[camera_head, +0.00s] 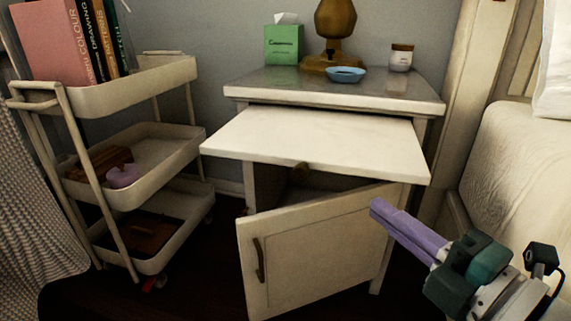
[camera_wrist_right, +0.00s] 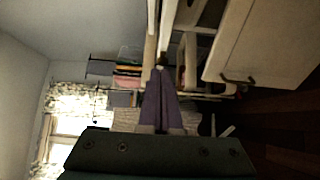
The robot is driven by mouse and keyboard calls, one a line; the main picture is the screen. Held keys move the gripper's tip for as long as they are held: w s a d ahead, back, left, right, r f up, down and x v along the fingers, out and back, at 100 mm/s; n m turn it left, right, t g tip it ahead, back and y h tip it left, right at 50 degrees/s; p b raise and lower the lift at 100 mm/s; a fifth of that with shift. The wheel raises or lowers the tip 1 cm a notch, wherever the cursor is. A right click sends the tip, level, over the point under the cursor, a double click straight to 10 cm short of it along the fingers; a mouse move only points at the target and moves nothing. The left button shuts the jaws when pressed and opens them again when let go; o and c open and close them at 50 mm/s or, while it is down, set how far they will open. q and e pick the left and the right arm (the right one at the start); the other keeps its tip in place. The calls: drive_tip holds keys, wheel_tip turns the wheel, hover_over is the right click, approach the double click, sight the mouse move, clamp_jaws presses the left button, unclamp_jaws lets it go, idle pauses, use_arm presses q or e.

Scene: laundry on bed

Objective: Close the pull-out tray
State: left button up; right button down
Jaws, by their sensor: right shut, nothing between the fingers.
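The pull-out tray (camera_head: 318,141) is a white flat board that sticks out from under the top of the nightstand (camera_head: 335,87). A small knob (camera_head: 300,166) shows at its front edge. My right gripper (camera_head: 378,207) is shut and empty, with purple fingers, in front of the nightstand and below the right part of the tray in the picture. The fingers show in the right wrist view (camera_wrist_right: 160,78), close to pale furniture edges. I cannot tell whether they touch anything. My left gripper is not in view.
The cabinet door (camera_head: 318,250) below the tray stands open. A tissue box (camera_head: 284,44), lamp (camera_head: 334,30), blue bowl (camera_head: 345,74) and jar (camera_head: 401,58) stand on top. A shelf cart (camera_head: 150,160) is at the left and a bed (camera_head: 520,150) at the right.

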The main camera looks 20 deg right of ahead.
drive_tip(key=w+b, duration=0.1)
drive_tip(key=w, duration=0.2)
drive_tip(key=w+b, duration=0.1)
drive_tip(key=w, duration=0.1)
drive_tip(key=w+b, duration=0.1)
drive_tip(key=w, duration=0.2)
drive_tip(key=shift+w+d+f, duration=0.1)
drive_tip(key=shift+w+d, duration=0.2)
drive_tip(key=shift+w+d+b, duration=0.25)
drive_tip(key=shift+b, duration=0.05)
